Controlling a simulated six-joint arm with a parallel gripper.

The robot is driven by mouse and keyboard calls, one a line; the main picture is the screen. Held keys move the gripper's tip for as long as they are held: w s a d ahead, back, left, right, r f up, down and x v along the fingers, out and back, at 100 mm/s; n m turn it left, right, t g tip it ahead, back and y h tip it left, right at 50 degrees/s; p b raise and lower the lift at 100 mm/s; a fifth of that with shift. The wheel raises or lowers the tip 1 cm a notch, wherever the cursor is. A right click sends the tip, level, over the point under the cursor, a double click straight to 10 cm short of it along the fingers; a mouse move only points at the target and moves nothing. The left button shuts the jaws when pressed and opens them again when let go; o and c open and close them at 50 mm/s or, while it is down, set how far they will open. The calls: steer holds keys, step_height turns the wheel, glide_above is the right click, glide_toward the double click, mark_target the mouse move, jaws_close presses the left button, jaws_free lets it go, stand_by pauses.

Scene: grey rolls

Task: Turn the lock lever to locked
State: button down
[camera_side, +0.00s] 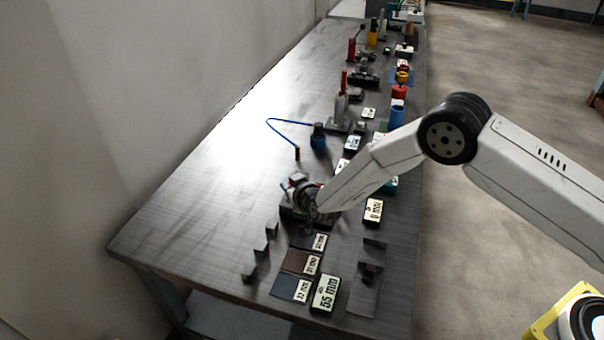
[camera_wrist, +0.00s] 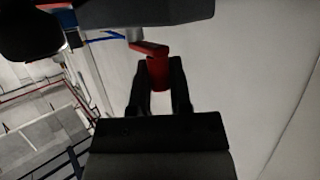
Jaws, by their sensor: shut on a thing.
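My gripper (camera_side: 312,212) is low over the near part of the dark bench, at a small dark device (camera_side: 290,212). The lever cannot be made out in the side view, where the arm's end covers much of the device. In the wrist view my gripper (camera_wrist: 159,85) has its two dark fingers on either side of a red knob (camera_wrist: 158,72), shut on it. The knob belongs to a red lever (camera_wrist: 149,48), whose arm runs up and left to a grey shaft. I cannot tell from these views which setting the lever points to.
Plates with size labels (camera_side: 303,264) and several small dark blocks (camera_side: 260,254) lie nearer on the bench (camera_side: 190,225). More tools line the bench's far right. Its left side is clear.

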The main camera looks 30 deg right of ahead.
steer(key=shift+w+a+r+m+h, duration=0.1)
steer(key=shift+w+a+m+h, duration=0.1)
steer(key=shift+m+h, duration=0.55)
steer(key=shift+w+a+m+h, duration=0.15)
steer(key=shift+m+h, duration=0.5)
steer(key=shift+h, duration=0.2)
steer(key=c, duration=0.5)
jaws_free()
steer(key=shift+c, duration=0.2)
steer(key=shift+s, duration=0.1)
steer(key=v, duration=0.7)
steer(key=shift+s+r, duration=0.2)
steer(key=shift+s, duration=0.05)
steer(key=shift+a+r, duration=0.1)
